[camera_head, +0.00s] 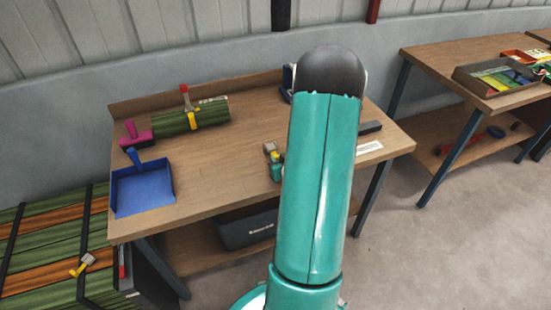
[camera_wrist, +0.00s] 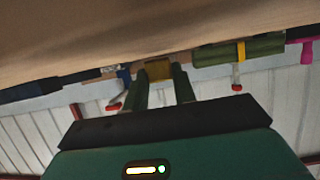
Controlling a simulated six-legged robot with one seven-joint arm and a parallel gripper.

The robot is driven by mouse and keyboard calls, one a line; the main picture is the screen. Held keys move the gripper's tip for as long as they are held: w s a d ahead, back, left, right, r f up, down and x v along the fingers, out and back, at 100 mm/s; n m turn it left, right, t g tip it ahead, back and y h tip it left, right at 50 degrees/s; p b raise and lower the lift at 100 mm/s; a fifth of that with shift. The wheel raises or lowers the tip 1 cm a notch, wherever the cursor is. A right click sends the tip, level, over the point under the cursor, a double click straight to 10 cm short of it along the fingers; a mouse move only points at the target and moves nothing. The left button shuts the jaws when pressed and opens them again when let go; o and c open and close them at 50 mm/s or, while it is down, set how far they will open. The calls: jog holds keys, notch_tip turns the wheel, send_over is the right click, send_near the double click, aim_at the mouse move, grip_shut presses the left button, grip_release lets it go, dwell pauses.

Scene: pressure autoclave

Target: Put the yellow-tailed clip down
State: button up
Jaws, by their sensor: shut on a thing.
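The yellow-tailed clip (camera_head: 271,148) shows a grey head and a bit of yellow over the middle of the wooden workbench top (camera_head: 235,170). My gripper (camera_head: 277,166) is shut on it, partly hidden behind my teal arm. In the wrist view, the clip's yellow tail (camera_wrist: 158,71) sits between my two dark green fingers (camera_wrist: 160,88), close to the bench top (camera_wrist: 90,35). I cannot tell whether the clip touches the wood.
A green roll (camera_head: 205,116) with a yellow band and red-tipped part lies at the back left. A pink tool (camera_head: 135,135) and blue dustpan (camera_head: 143,190) are left. Another yellow-and-grey clip (camera_head: 82,265) lies on the green-and-orange stack. Bare wood surrounds my gripper's left side.

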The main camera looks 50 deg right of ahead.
jog(key=shift+w+a+f, duration=0.1)
jog(key=shift+w+f, duration=0.05)
jog(key=shift+f, duration=0.25)
jog(key=shift+s, duration=0.2)
jog(key=shift+w+f, duration=0.1)
jog(key=shift+w, duration=0.1)
jog(key=shift+s, duration=0.25)
jog(key=o, duration=1)
jog(key=shift+f, duration=0.1)
jog(key=shift+w, duration=0.1)
jog(key=shift+r, duration=0.2)
